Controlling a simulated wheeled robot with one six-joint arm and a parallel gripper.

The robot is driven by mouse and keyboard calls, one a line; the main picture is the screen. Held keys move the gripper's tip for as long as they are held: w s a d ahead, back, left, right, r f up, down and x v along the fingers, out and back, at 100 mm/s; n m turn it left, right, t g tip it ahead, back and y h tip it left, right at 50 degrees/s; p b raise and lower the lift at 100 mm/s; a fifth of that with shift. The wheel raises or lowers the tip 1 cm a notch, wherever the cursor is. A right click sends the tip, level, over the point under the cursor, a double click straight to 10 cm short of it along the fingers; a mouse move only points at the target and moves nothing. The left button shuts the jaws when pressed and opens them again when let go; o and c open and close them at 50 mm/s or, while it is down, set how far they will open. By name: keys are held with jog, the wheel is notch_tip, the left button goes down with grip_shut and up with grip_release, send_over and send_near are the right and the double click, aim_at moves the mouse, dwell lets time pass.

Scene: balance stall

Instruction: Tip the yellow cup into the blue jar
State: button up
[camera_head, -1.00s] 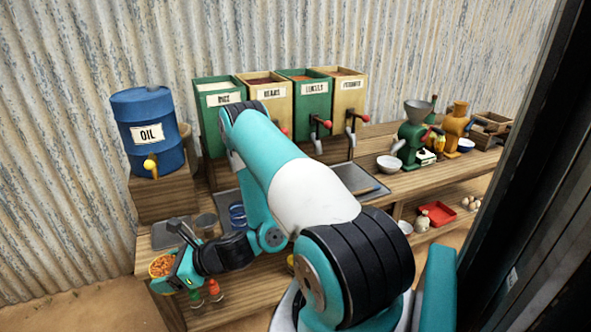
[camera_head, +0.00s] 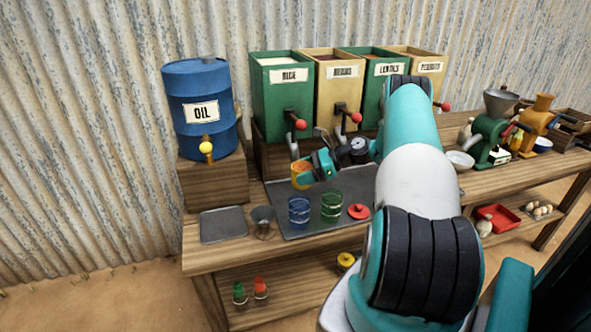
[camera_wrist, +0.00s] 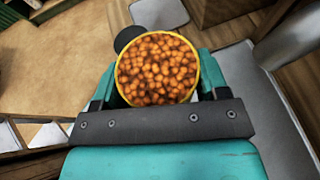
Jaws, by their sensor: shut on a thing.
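The yellow cup (camera_head: 300,175) is in my gripper (camera_head: 312,170), which is shut on it. In the wrist view the cup (camera_wrist: 119,62) sits between the fingers and is full of small round orange-brown pieces. The cup looks upright, above the dark tray behind the jars in the head view. The blue jar (camera_head: 299,210), clear with blue bands, stands on the tray just in front of the cup and apart from it. I cannot see anything in the jar.
A green jar (camera_head: 332,206) and a red lid (camera_head: 358,211) are right of the blue jar on the dark tray (camera_head: 290,233). A grey funnel (camera_head: 263,220) and a bare grey plate (camera_head: 222,225) are left. Dispensers (camera_head: 282,100) and the oil drum (camera_head: 197,85) stand behind.

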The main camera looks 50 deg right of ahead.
jog(key=shift+d, duration=0.8)
jog(key=n+h, duration=0.1)
jog(key=f+n+h, duration=0.1)
jog(key=h, duration=0.1)
jog(key=shift+s+a+f+n+b, duration=0.1)
jog(key=shift+a+f+n+b, duration=0.05)
jog(key=shift+a+n+b, duration=0.2)
jog(key=shift+f+n+h+b, duration=0.2)
jog(key=shift+n+h+b, duration=0.85)
jog(key=shift+h+b, duration=0.75)
jog(key=shift+b, duration=0.4)
jog(key=shift+a+f+n+t+h+b, duration=0.15)
jog(key=shift+n+t+h+b, duration=0.25)
jog(key=shift+b, duration=0.5)
jog(key=shift+s+a+f+n+t+h+b, duration=0.15)
jog(key=shift+n+h+b, duration=0.35)
jog(key=shift+b, duration=0.7)
jog(key=shift+w+f+n+t+h+b, duration=0.15)
jog(key=shift+n+h+b, duration=0.3)
jog(key=shift+b, duration=0.75)
jog(key=shift+s+a+f+n+t+h+b, duration=0.15)
jog(key=shift+n+h+b, duration=0.25)
jog(key=shift+b, duration=0.9)
jog(key=shift+a+f+n+t+h+b, duration=0.25)
jog(key=shift+h+b, duration=0.25)
jog(key=shift+b, duration=0.85)
jog(key=shift+s+a+f+n+t+h+b, duration=0.1)
jog(key=shift+f+n+h+b, duration=0.25)
jog(key=shift+b, duration=0.95)
